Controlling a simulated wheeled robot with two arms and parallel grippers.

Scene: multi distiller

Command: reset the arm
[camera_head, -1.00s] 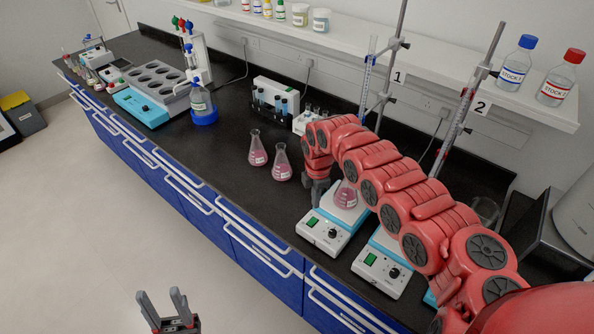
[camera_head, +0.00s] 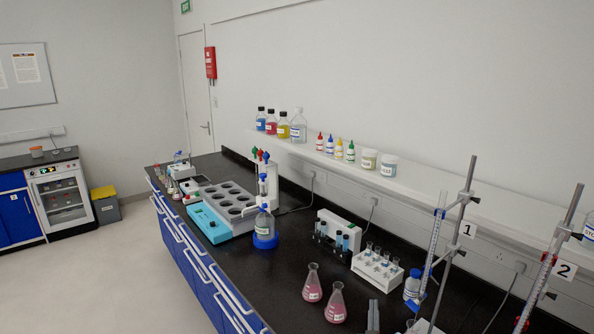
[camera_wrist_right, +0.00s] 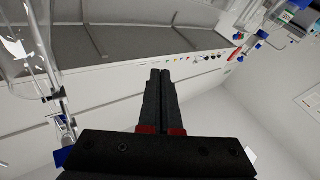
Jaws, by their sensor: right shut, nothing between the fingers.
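My right gripper (camera_head: 373,316) shows only as grey fingertips at the bottom edge of the head view, right of the two flasks and in front of the tube rack. In the right wrist view its dark fingers (camera_wrist_right: 160,85) lie side by side, shut with nothing between them. The rest of my right arm is out of the head view. My left gripper is in no view now.
Two flasks of pink liquid (camera_head: 335,303) stand on the black bench. A white tube rack (camera_head: 377,268) and a burette stand (camera_head: 453,230) are nearby. A blue-based wash bottle (camera_head: 265,228) and a multi-well heater (camera_head: 232,205) stand farther left.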

